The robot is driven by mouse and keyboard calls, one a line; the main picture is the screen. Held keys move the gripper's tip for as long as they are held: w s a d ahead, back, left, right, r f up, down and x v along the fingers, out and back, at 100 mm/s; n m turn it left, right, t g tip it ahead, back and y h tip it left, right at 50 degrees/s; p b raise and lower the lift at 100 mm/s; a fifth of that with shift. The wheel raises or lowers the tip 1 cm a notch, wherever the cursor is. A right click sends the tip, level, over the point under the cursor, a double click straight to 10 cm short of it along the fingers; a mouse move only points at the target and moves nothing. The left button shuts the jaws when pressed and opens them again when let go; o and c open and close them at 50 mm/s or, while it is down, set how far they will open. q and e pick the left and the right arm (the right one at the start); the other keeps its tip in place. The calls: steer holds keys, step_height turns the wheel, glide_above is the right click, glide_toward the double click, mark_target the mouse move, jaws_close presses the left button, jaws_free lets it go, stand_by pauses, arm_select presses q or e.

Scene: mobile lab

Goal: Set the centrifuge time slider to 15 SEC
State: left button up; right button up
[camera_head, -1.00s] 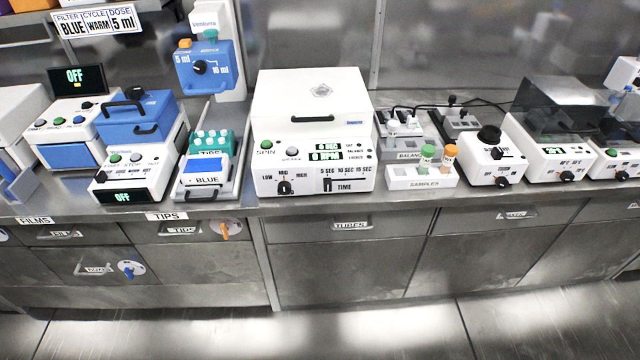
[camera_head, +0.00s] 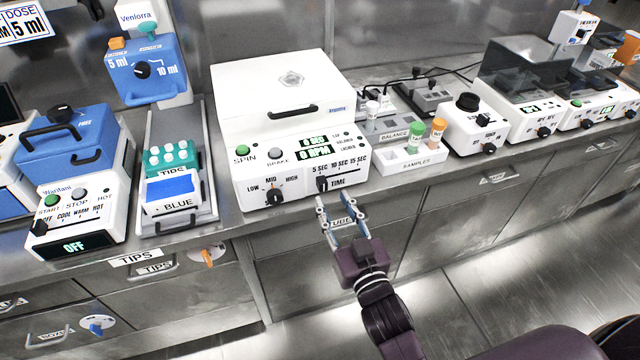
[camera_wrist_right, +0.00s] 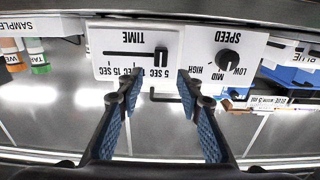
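The white centrifuge (camera_head: 290,95) stands on the bench with its lid shut; its display reads 0 SEC and 0 RPM. The black time slider (camera_head: 322,184) sits at the 5 SEC end of its slot. In the right wrist view, where labels appear upside down, the slider knob (camera_wrist_right: 161,55) is by the 5 SEC mark. My right gripper (camera_head: 341,207) is open and empty, in front of and below the time panel. In the wrist view its fingertips (camera_wrist_right: 160,76) are either side of the knob's line, apart from it. My left gripper is not in view.
The speed knob (camera_head: 275,196) is left of the slider. A samples rack (camera_head: 408,164) with capped tubes stands to the right, and a tips unit (camera_head: 175,200) to the left. Drawers with handles run below the bench edge. Free room lies in front of the bench.

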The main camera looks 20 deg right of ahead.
mark_target(325, 184)
steer(key=shift+w+a+p, duration=0.1)
steer(key=shift+w+p, duration=0.2)
steer(key=shift+w, duration=2.85)
jaws_close()
